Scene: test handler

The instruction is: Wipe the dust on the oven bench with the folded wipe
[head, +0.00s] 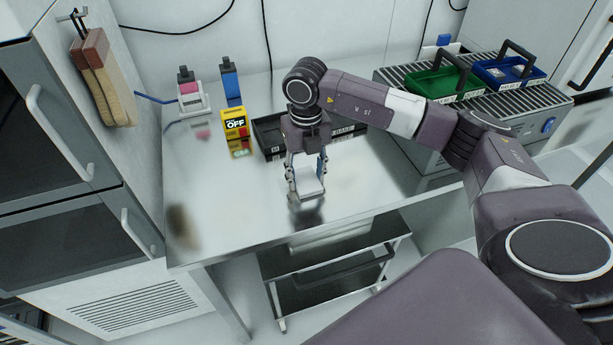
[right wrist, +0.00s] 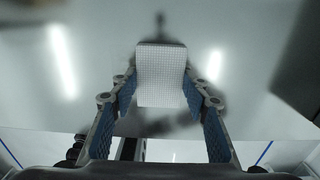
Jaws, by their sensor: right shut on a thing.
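The oven bench (head: 232,222) is a shiny steel top in the middle of the head view. My right gripper (head: 307,178) points down over it and is shut on the white folded wipe (head: 310,186). In the right wrist view, the wipe (right wrist: 161,76) is a pale, finely gridded rectangle between the two blue-padded fingers of the right gripper (right wrist: 160,94). I cannot tell whether the wipe touches the steel. My left gripper is out of view.

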